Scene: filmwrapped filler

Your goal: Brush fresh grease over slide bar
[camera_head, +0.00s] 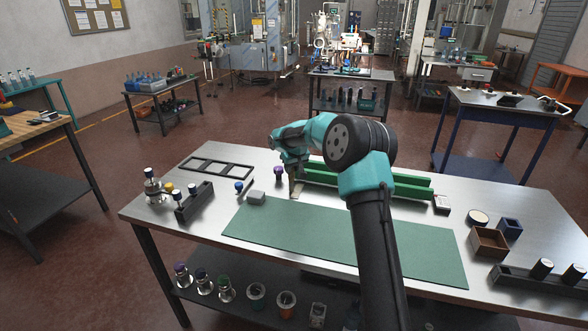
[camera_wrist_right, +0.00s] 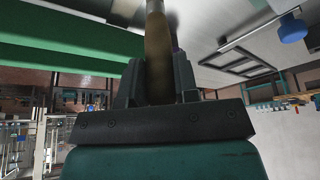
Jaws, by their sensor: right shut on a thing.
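The slide bar appears to be the long green bar (camera_head: 405,187) lying on the steel workbench behind the green mat. My right arm crosses in front of its middle. The green bar also shows at the upper left of the right wrist view (camera_wrist_right: 60,42). My right gripper (camera_wrist_right: 158,88) is shut on the tan handle of a brush (camera_wrist_right: 157,45). In the head view the brush (camera_head: 294,186) points down beside the left end of the green bar. I cannot tell whether its tip touches anything. My left gripper is not in view.
The green mat (camera_head: 420,248) lies clear in front. A grey block (camera_head: 256,197), a blue-knobbed item (camera_head: 239,186) and a purple-knobbed item (camera_head: 278,171) stand left of the brush. A black frame (camera_head: 217,160) lies at back left. A brown box (camera_head: 489,243) stands at right.

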